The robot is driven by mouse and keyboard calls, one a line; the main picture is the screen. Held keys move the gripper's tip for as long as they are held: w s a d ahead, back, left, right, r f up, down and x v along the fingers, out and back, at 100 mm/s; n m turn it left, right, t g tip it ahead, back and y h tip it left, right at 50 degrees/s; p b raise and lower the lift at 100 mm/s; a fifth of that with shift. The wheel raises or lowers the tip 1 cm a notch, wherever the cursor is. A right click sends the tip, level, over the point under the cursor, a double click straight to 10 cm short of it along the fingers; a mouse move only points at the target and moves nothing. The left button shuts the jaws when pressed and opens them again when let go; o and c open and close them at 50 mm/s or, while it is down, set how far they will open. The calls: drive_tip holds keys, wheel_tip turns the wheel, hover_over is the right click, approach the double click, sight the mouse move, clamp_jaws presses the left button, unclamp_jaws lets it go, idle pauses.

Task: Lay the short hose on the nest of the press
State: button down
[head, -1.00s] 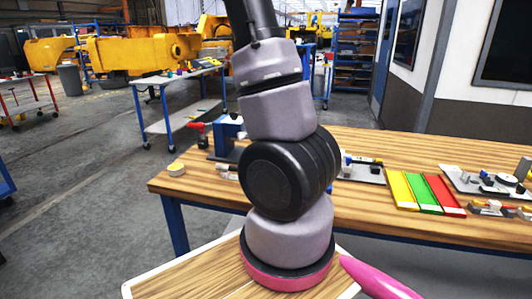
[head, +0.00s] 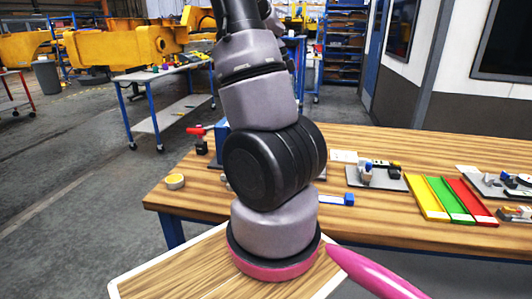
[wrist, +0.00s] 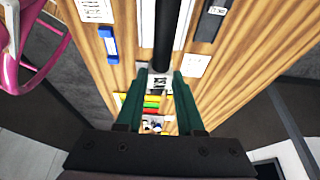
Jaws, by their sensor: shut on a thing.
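In the wrist view my gripper (wrist: 162,75) has two dark green fingers closed on a black, straight, tube-like piece, which looks like the short hose (wrist: 163,35). The hose runs away from the fingers to the top edge, above the wooden table. In the head view my arm hides the gripper and the hose. A blue device with a red handle, apparently the press (head: 199,131), stands at the table's far left, partly behind my arm. Its nest cannot be made out.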

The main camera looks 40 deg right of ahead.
drive_tip(key=f, duration=1.3)
drive_tip(key=shift+w, duration=0.4)
drive_tip(key=shift+f, duration=2.5)
drive_tip(key=shift+f, duration=0.3)
drive_tip(key=c, duration=0.5)
unclamp_jaws()
